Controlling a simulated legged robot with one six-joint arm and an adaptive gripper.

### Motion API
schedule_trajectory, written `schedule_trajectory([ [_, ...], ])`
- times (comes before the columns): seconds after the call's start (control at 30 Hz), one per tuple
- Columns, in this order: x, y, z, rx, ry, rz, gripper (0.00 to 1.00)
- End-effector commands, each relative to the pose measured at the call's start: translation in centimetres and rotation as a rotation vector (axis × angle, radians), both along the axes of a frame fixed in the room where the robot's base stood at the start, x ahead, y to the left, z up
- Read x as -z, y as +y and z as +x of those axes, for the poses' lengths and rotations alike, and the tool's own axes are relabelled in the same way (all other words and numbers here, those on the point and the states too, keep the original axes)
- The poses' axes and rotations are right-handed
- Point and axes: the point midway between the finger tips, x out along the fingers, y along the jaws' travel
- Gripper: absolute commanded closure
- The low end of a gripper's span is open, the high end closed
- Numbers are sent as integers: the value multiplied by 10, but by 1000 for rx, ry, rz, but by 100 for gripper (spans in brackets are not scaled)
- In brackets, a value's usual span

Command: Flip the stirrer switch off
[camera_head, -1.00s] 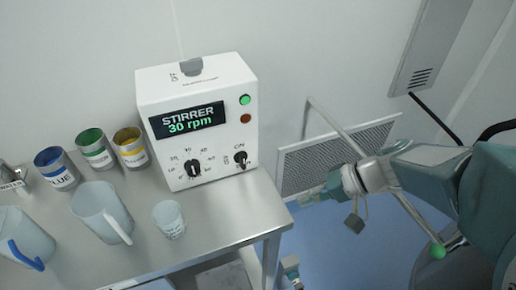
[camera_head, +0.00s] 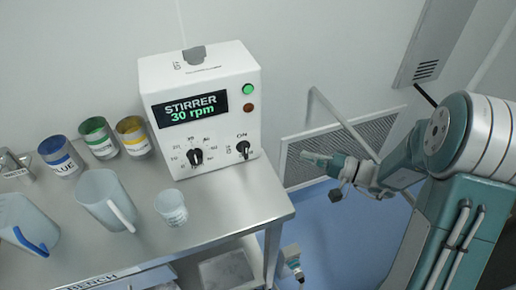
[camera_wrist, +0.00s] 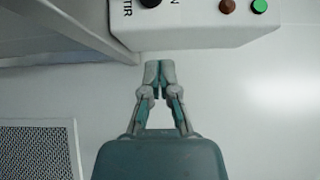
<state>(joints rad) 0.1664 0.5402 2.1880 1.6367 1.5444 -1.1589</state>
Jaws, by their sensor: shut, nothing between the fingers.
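The white stirrer box (camera_head: 165,75) stands at the right end of the metal bench, its display (camera_head: 192,108) reading "STIRRER 30 rpm". Its switch (camera_head: 244,149) is a dark knob at the lower right of the front, below the ON label. A green light (camera_head: 247,89) is lit above a dull red one (camera_head: 248,107). My gripper (camera_head: 306,156) is shut and empty, to the right of the box and apart from it. In the wrist view my gripper (camera_wrist: 158,68) points toward the box (camera_wrist: 200,28); part of the switch (camera_wrist: 150,2) shows at the top edge.
A speed dial (camera_head: 195,156) sits left of the switch. Blue (camera_head: 58,152), green (camera_head: 96,134) and yellow (camera_head: 132,134) cups, jugs and a small beaker (camera_head: 171,207) stand on the bench (camera_head: 225,200). A wall grille (camera_head: 365,145) lies behind my gripper. The space right of the bench is open.

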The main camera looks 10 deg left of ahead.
Motion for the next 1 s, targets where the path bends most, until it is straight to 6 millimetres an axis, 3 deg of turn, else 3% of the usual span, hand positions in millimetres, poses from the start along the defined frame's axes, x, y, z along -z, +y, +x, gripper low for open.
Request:
schedule_trajectory([
  [0.27, 0, 8, 2, -3, 0, -2, 100],
  [0.8, 0, 103, 22, -7, 1, -3, 100],
  [1.0, -1, 125, 6, -5, 0, -2, 100],
])
